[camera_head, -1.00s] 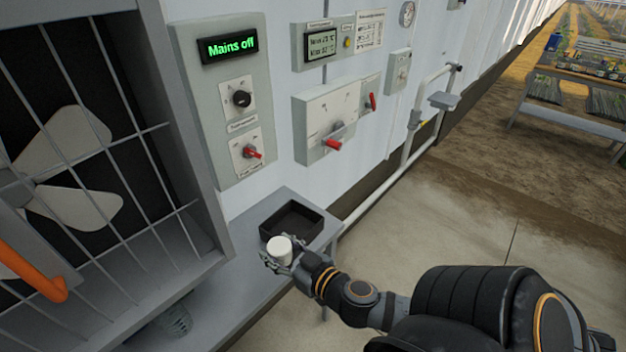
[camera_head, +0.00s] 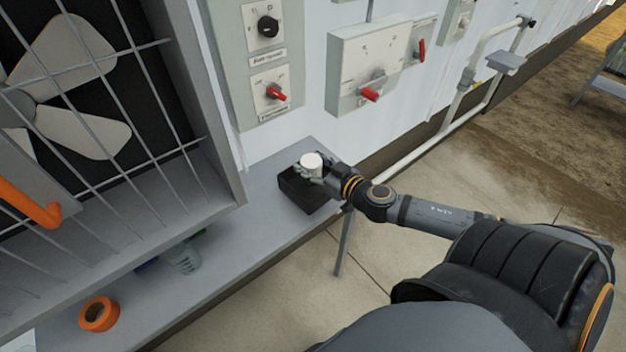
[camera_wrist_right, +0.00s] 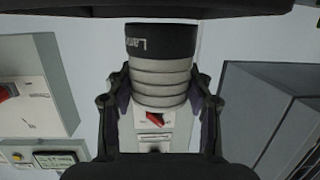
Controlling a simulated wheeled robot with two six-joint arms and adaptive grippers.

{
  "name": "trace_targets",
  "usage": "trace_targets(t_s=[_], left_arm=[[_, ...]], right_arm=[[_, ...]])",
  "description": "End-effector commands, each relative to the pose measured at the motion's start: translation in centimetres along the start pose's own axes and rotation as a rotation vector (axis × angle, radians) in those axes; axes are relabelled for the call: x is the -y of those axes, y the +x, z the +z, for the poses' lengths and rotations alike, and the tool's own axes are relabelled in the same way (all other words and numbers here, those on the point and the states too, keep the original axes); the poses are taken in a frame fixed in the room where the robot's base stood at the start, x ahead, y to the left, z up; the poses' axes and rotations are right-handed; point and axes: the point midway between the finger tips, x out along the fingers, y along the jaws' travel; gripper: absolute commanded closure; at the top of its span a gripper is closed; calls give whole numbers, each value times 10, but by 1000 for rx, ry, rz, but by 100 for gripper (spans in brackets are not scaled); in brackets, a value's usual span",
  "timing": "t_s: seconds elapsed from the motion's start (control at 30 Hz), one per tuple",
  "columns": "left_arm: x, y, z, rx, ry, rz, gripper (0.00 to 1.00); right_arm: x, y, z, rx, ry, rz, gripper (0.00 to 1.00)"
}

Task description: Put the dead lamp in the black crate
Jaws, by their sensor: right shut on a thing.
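The lamp (camera_head: 312,163) shows as a white cylinder at my right gripper (camera_head: 311,172) in the head view. In the right wrist view the lamp (camera_wrist_right: 161,75) has a ribbed pale body and a black end with part of a label. My right gripper (camera_wrist_right: 155,105) is shut around its sides. The black crate (camera_head: 300,190) stands at the far end of the grey bench. The gripper and lamp are over the crate in the head view and hide part of its inside; how high above it I cannot tell. My left gripper is not in view.
The grey bench (camera_head: 250,232) also holds an orange ring (camera_head: 99,313) and a clear cup-like thing (camera_head: 184,258). A caged fan (camera_head: 75,90) is at the left. Wall panels with a red-handled switch (camera_head: 370,94) are behind the crate.

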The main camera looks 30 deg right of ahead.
Motion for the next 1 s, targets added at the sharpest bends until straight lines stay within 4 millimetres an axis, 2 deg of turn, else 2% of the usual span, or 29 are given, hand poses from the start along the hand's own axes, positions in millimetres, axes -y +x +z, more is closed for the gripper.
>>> trace_targets(t_s=[0.03,0.33,0.57,0.9,0.93,1.0], left_arm=[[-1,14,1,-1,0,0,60],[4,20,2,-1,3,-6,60],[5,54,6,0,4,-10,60],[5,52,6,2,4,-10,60],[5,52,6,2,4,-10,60],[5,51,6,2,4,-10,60]], right_arm=[[-5,7,12,-2,-1,0,91],[-13,14,19,-1,-1,-1,91],[-18,25,56,-2,1,0,91],[-18,24,56,-1,0,-1,91],[-18,24,56,-1,-1,-1,47],[-18,24,55,0,-1,-2,38]])
